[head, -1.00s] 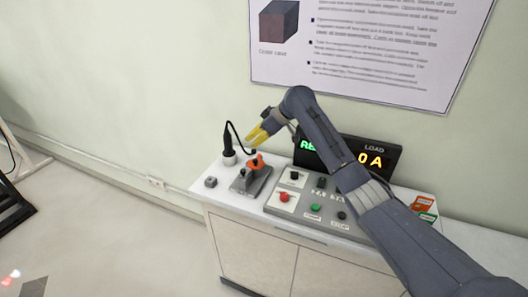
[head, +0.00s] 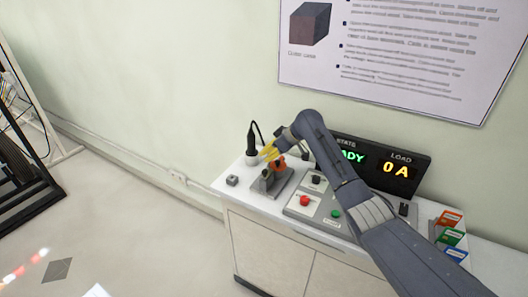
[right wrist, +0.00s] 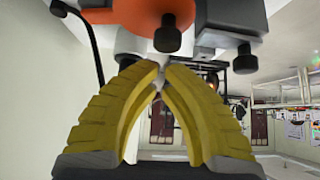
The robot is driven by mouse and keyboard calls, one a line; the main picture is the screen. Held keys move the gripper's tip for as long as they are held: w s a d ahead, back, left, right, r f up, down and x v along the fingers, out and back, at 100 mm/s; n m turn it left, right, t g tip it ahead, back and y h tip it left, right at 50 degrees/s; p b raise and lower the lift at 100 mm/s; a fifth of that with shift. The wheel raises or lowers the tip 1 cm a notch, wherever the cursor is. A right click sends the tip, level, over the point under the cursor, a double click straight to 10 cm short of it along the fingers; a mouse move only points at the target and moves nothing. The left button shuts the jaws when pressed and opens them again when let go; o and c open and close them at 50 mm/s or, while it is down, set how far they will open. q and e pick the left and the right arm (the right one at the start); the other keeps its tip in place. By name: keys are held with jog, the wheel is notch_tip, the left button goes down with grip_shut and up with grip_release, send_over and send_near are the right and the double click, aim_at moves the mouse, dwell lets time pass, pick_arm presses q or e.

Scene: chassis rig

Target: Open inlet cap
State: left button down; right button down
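No part is clearly recognisable as an inlet cap. A small grey fixture (head: 275,187) with an orange part (head: 278,163) on top stands at the left of the cabinet top. My right gripper (head: 268,153), with yellow fingers, is just behind and left of the orange part in the head view. In the right wrist view the orange part (right wrist: 120,20) fills the top edge, with a dark round knob (right wrist: 168,38) under it. The right fingertips (right wrist: 162,70) come together with nothing visibly held. Whether they touch the fixture is unclear. My left gripper is out of view.
A black handheld tool (head: 251,140) stands in a white holder behind the fixture, its cable near my gripper. A small grey block (head: 232,180) lies to the left. A button panel (head: 318,200) and a lit display (head: 385,165) are to the right, with coloured cards (head: 450,238) beyond.

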aim_at(279, 162)
jog(key=shift+s+d+f, duration=0.1)
jog(key=shift+s+d, duration=0.4)
jog(key=shift+d, duration=0.35)
jog(key=shift+s+d+n+g+y, duration=0.35)
jog(key=shift+n+g, duration=0.25)
jog(key=shift+n, duration=0.3)
jog(key=shift+s+d+n+g, duration=0.15)
jog(key=shift+d+n+g, duration=0.25)
jog(key=shift+n, duration=0.2)
jog(key=shift+s+d, duration=0.35)
jog(key=shift+d, duration=0.35)
jog(key=shift+s+d, duration=0.15)
jog(key=shift+d, duration=1.15)
jog(key=d, duration=0.1)
jog(key=w+d, duration=0.1)
jog(key=d, duration=0.2)
jog(key=shift+w, duration=0.3)
jog(key=shift+a, duration=0.15)
